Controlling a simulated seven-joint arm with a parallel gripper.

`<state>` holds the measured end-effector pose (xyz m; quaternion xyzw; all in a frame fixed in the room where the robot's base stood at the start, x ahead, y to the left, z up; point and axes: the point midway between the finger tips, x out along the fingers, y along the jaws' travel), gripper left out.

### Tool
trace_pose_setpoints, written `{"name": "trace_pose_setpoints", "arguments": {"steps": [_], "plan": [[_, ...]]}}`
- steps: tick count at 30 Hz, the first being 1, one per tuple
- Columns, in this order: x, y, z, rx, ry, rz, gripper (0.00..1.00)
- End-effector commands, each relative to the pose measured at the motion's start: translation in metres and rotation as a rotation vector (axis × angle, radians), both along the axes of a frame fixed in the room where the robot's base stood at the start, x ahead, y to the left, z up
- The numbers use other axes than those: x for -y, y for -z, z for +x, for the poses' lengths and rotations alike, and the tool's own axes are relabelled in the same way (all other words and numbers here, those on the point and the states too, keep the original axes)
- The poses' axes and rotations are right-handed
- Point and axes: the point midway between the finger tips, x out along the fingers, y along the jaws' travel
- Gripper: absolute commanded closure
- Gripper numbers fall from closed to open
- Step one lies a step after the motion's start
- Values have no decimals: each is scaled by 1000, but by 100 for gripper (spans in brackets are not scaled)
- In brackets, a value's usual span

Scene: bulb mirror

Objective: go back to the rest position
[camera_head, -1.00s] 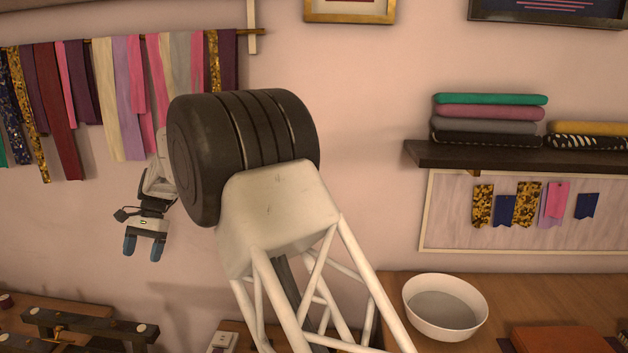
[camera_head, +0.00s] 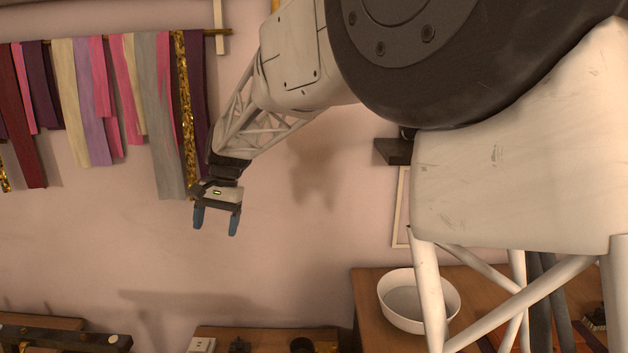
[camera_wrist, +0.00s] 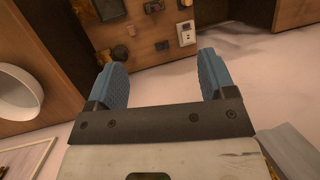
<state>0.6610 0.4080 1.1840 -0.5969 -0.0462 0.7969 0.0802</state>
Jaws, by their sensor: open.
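My gripper (camera_head: 215,222) hangs in the air in the head view, its two blue fingers apart and pointing down, with nothing between them. It is in front of the pink wall, just below the hanging ribbons. In the wrist view my gripper (camera_wrist: 160,85) also shows open and empty, with wooden furniture and small items far beyond the fingertips. My large arm links cover the right half of the head view and hide what is behind them.
Ribbons (camera_head: 100,100) hang on the wall at the left. A white bowl (camera_head: 452,303) stands on a wooden table (camera_head: 368,325) at the lower right, partly behind my arm. A white switch plate (camera_head: 201,345) lies at the bottom. The wall below my gripper is clear.

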Motion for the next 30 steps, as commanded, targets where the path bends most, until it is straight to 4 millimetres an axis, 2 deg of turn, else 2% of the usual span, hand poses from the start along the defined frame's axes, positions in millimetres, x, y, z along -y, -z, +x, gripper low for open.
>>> {"name": "trace_pose_setpoints", "arguments": {"steps": [1, 3, 12, 20, 30], "plan": [[16, -6, -5, 15, 4, 2, 23], [36, -10, -12, 33, 7, 0, 23], [118, -25, -46, 117, 14, -7, 23], [182, -31, -84, 189, 19, -19, 23], [258, -29, -142, 277, 20, -48, 23]]}}
